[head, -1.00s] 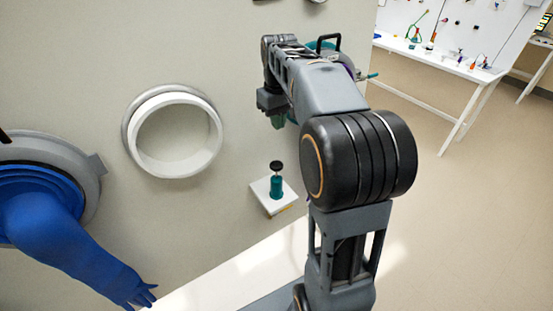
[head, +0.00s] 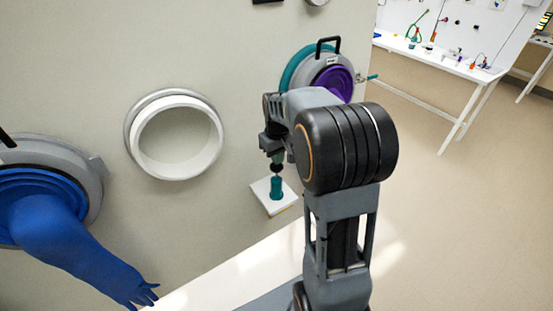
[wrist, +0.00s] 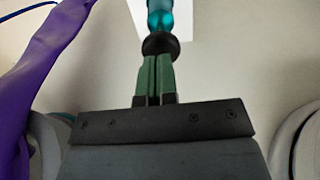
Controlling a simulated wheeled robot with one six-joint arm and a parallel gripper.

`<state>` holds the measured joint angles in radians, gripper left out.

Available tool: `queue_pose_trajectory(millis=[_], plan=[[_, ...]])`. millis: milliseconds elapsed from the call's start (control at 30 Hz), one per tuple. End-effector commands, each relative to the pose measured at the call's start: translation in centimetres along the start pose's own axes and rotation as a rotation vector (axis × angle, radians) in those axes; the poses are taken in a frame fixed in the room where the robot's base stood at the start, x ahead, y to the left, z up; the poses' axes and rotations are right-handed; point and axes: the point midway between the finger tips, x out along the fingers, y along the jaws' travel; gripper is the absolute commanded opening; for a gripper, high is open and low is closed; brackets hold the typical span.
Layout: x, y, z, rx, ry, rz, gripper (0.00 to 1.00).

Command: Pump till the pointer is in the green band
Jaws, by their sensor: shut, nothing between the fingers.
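A teal hand pump (head: 277,188) with a black knob on top stands upright on a small white shelf (head: 262,196) on the grey wall. My gripper (head: 276,161) is right above the pump, pointing down. In the wrist view the green fingers of my gripper (wrist: 157,62) are together, with nothing between them. Their tips meet the black knob (wrist: 160,45), and the teal pump body (wrist: 160,20) shows beyond it. I cannot tell if the knob is pressed down. No gauge face, pointer or green band can be made out.
A white round port (head: 177,137) is open to the left of the pump. A blue glove (head: 90,255) hangs from a port farther left. A port with a purple glove (head: 337,82) is up to the right. A white table (head: 435,65) stands behind at right.

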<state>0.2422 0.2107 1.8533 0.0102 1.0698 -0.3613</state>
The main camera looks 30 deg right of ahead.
Motion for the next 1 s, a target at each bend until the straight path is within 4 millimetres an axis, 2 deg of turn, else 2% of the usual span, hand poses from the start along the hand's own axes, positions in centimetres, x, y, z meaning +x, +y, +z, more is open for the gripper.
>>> queue_pose_trajectory(millis=[200,667,767,933,1000], plan=[[1.3,0.0,0.0,0.0,0.0,0.0,0.0],[1.8,0.0,0.0,0.0,0.0,0.0,0.0],[2.9,0.0,0.0,0.0,-0.001,0.0,0.0],[6.0,0.0,0.1,0.0,-0.002,-0.001,0.0],[6.6,0.0,0.1,0.0,-0.002,-0.001,0.0]])
